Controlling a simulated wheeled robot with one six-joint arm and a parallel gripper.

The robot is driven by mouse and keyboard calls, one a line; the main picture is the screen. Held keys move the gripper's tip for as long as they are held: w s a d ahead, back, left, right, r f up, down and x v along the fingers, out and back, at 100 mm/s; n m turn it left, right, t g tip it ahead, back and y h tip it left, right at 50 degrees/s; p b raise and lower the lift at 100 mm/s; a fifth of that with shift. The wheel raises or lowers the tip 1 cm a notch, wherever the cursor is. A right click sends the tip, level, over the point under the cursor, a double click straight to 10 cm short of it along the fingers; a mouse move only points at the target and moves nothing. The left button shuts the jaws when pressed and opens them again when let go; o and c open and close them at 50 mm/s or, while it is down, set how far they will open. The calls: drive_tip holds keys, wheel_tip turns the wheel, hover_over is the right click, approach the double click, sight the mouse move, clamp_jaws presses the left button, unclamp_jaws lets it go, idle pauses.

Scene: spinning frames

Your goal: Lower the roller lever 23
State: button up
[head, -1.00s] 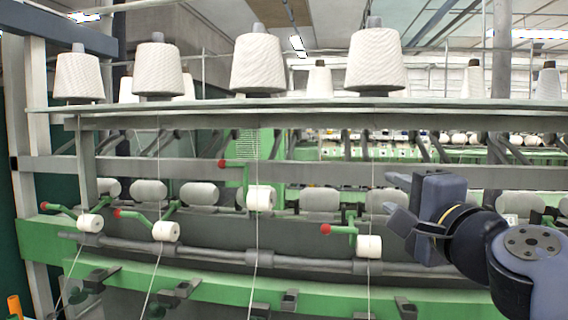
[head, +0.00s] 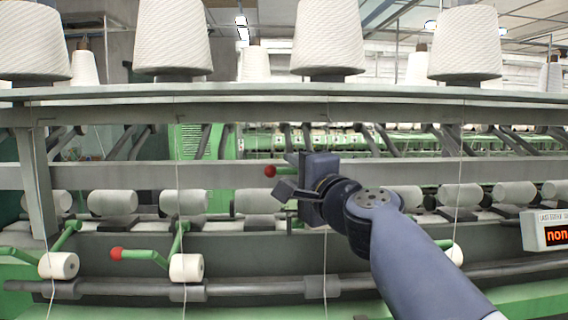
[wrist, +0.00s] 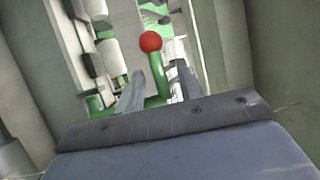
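A raised roller lever, green with a red knob (head: 270,171), stands just left of my gripper (head: 286,177) in the head view. My gripper and arm hide most of this lever and its roller there; I cannot read a number on it. In the wrist view the red knob (wrist: 150,41) and green lever arm (wrist: 157,78) show between my two grey fingers (wrist: 161,70), with the knob beyond the fingertips. The fingers are apart, and I see a gap on the right of the lever. Contact on the left is unclear.
A lowered lever with a red knob (head: 117,253) and a white roller (head: 186,267) lie to the left, with another roller (head: 58,265) beyond. A grey rail (head: 130,175) runs across behind. A display box (head: 545,232) is at right. Yarn cones (head: 330,40) stand above.

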drive_tip(key=shift+x, duration=1.7)
clamp_jaws()
